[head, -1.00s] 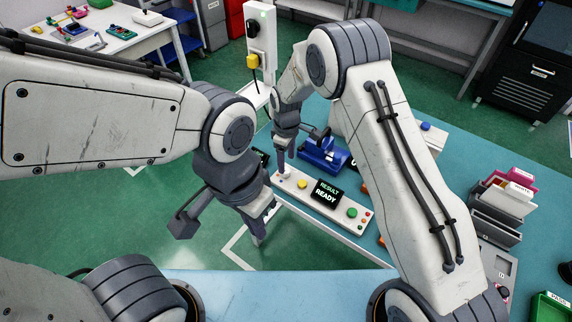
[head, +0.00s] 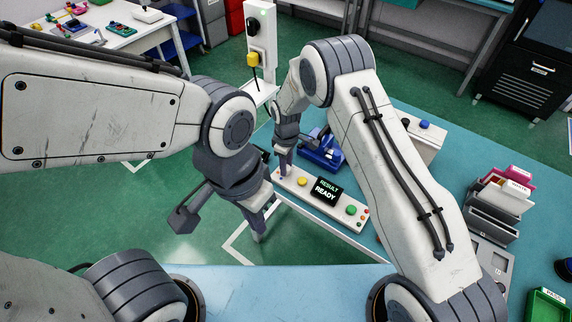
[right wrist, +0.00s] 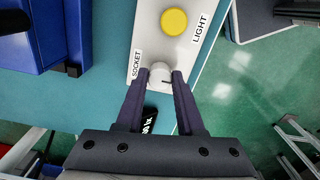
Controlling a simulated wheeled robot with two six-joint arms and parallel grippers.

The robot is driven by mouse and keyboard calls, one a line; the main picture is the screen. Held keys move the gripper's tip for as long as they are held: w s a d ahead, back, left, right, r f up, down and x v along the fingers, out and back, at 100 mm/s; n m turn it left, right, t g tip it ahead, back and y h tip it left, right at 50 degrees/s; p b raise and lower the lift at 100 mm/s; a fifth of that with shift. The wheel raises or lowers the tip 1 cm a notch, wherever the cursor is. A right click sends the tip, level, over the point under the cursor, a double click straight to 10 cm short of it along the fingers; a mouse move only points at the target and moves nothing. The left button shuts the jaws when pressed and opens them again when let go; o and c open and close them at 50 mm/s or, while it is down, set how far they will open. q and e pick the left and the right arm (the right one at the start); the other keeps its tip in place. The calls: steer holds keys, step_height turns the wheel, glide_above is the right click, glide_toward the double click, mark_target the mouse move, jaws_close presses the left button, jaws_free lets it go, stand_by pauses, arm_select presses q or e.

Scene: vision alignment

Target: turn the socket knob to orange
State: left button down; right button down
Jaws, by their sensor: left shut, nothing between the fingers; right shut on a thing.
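The socket knob (right wrist: 160,72) is a small white round knob beside the SOCKET label in the right wrist view. A small dark mark shows at its lower right edge; no orange marking can be made out. My right gripper (right wrist: 161,80) is shut on the knob, with one finger on each side. In the head view my right gripper (head: 283,166) is at the far left end of the white control panel (head: 312,200) and hides the knob. My left gripper (head: 259,232) hangs empty and shut over the floor, left of the panel and apart from it.
The panel has a yellow button (right wrist: 174,21) by the LIGHT label, a green button (head: 351,210) and a display (head: 327,190) reading RESULT READY. A blue device (head: 322,153) stands behind the panel. Stacked trays (head: 497,205) stand at the right of the table.

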steer(key=m+b, duration=0.1)
steer(key=m, duration=0.1)
steer(key=shift+f+m+b, duration=0.1)
steer(key=shift+m+b, duration=0.2)
steer(key=shift+m, duration=0.1)
steer(key=m+b, duration=0.1)
steer(key=m, duration=0.1)
steer(key=shift+m, duration=0.4)
steer(key=m+b, duration=0.1)
steer(key=m, duration=0.2)
steer(key=shift+m+b, duration=0.35)
steer(key=shift+m, duration=1.25)
steer(key=c, duration=0.5)
jaws_free()
